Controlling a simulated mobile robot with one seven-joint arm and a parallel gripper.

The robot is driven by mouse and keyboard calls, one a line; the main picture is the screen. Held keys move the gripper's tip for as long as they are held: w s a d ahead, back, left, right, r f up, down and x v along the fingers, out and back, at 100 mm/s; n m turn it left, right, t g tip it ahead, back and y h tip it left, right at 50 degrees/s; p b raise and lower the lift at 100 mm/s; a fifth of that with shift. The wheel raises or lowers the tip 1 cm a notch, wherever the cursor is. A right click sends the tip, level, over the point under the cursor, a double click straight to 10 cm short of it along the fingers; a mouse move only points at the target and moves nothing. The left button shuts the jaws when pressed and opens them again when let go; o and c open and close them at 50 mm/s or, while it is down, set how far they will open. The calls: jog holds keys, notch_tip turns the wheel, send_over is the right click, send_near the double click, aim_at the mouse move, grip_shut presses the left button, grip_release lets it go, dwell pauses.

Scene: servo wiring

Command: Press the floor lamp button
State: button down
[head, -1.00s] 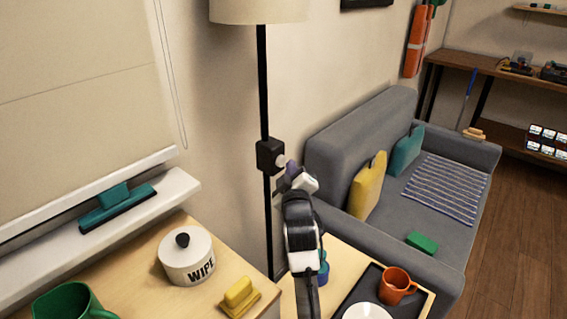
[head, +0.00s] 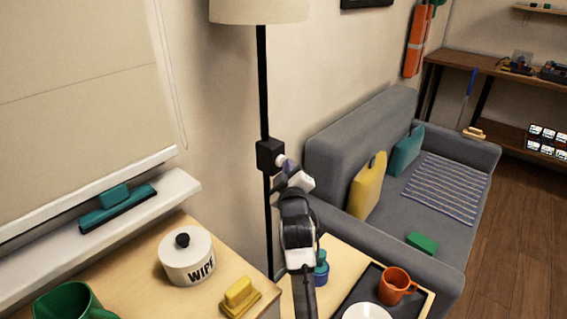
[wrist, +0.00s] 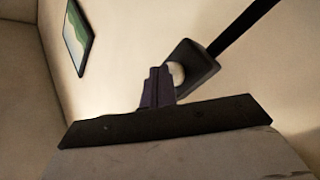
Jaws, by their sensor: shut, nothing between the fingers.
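The floor lamp (head: 263,90) stands against the wall, with a cream shade on a thin black pole. A black switch box (head: 268,156) sits on the pole, and in the wrist view it (wrist: 198,66) is tilted. Its round pale button (wrist: 177,73) shows in the wrist view, partly hidden behind the fingers. My gripper (head: 284,163) is at the right side of the box, its tip at the button's face. In the wrist view my gripper (wrist: 155,82) is shut and empty, its fingers overlapping the button's left edge. I cannot tell whether they touch it.
A side table holds a dark tray (head: 416,301) with an orange mug (head: 396,286). A grey sofa (head: 350,130) stands at right.

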dwell(0.3)
jog(key=shift+s+d+b, duration=0.3)
jog(key=shift+d, duration=0.1)
jog(key=shift+s+d+b, duration=0.65)
jog(key=shift+s+d, duration=0.25)
jog(key=shift+d, duration=0.3)
jog(key=shift+s+d+b, duration=0.65)
jog(key=shift+s+d, duration=0.2)
jog(key=shift+d, duration=0.35)
